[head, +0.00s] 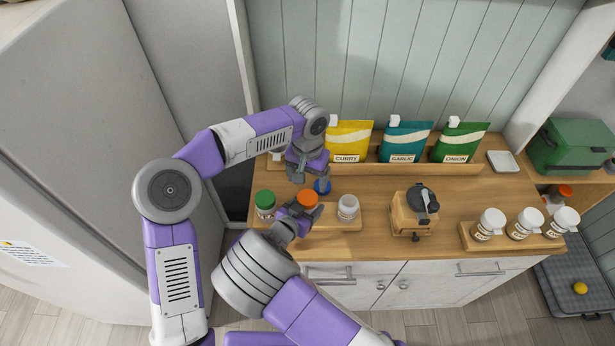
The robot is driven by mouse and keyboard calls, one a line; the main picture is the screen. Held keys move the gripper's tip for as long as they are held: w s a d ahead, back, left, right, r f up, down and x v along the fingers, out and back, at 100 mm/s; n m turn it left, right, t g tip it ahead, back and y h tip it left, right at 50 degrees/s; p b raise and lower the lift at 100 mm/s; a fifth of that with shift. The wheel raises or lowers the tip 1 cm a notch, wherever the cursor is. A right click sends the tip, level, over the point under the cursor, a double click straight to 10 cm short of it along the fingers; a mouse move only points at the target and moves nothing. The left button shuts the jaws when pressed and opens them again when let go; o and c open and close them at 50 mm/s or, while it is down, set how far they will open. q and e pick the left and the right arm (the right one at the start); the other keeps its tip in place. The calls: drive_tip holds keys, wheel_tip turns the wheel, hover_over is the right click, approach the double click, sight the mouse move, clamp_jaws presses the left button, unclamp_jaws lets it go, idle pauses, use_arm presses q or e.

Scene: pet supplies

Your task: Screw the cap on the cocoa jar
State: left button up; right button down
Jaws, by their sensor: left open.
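A blue cap (322,186) shows directly below the fingers of my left gripper (311,175), which is open. I cannot tell whether it touches a finger. A jar with an orange lid (307,198) stands just in front, between my two grippers. My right gripper (304,216) is at this jar's near side and hides its body; I cannot tell whether it is closed on it. A green-lidded jar (265,200) stands to the left and a white-topped jar (348,207) to the right. No label reading cocoa is legible.
Curry (348,141), garlic (404,142) and onion (460,142) pouches stand in a rack at the back. A wooden grinder (410,212) is right of the jars. Three white-capped jars stand in a tray (510,243) at the right. The counter (455,190) is clear between.

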sight(308, 197)
use_arm(q)
drive_tip(key=shift+f, duration=4)
drive_tip(key=c, duration=1.1)
drive_tip(key=m, duration=0.9)
drive_tip(key=shift+m, duration=0.4)
drive_tip(key=o, duration=1.2)
